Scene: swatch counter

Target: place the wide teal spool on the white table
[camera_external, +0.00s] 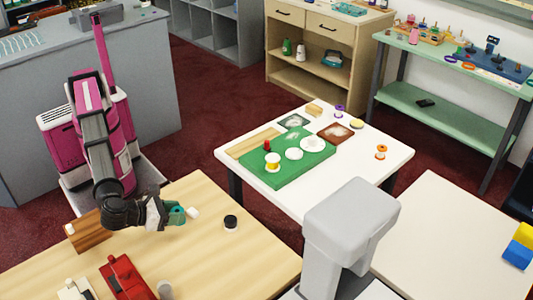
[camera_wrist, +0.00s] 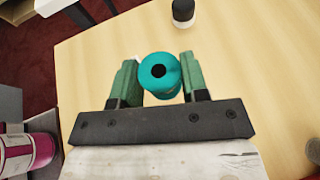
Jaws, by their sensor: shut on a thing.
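The teal spool (camera_wrist: 160,86) is between the green fingers of my gripper (camera_wrist: 159,74), which is shut on it; its round end with a dark hole faces the wrist camera. In the outside view my gripper (camera_external: 172,213) holds the teal spool (camera_external: 178,216) low over the wooden table at the front left. I cannot tell whether the spool touches that tabletop. The white table (camera_external: 370,170) stands in the middle, to the right of my gripper and farther back. It carries a green mat, several small spools and dishes.
A small white piece (camera_external: 193,213) is beside the teal spool. A black-and-white spool (camera_external: 231,222) stands on the wooden table (camera_external: 255,255). A wooden block and a red item are near my arm. A grey-white post (camera_external: 345,225) stands before the white table. Its right side has bare room.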

